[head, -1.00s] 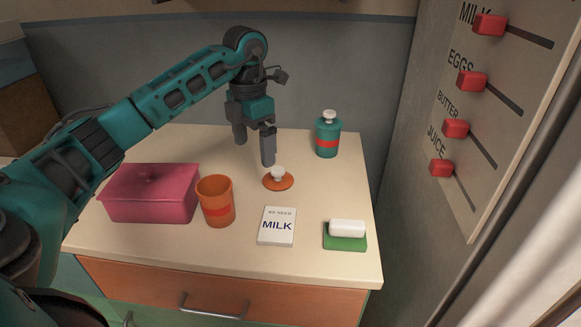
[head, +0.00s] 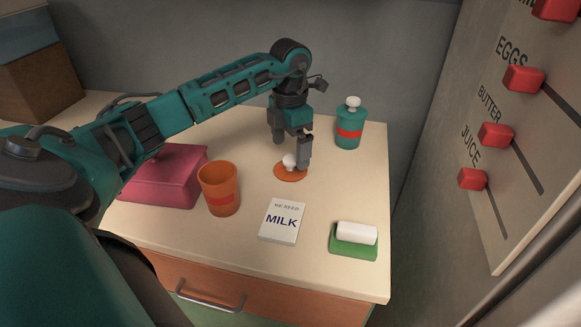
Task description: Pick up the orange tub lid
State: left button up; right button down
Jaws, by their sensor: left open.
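The orange tub lid (head: 290,175), a flat disc with a white knob, lies on the pale counter, behind the milk card. My left gripper (head: 291,150) points down over it from behind, open and empty. One finger is close beside the knob on the right; I cannot tell whether it touches. The other finger shows higher up to the left. The orange tub (head: 219,190), with a red band, stands open at the lid's front left. My right gripper is not in view.
A pink lidded box (head: 165,180) is on the left, partly behind my arm. The milk card (head: 282,221) and a green dish (head: 353,241) with a white bar are in front. A teal bottle (head: 348,127) stands at back right. A slider board (head: 530,120) is at the right.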

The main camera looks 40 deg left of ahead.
aim_at(290, 158)
pick_arm(q)
notch_tip(290, 158, down, 5)
dwell(0.3)
jog(key=shift+c, duration=0.5)
jog(key=c, duration=0.7)
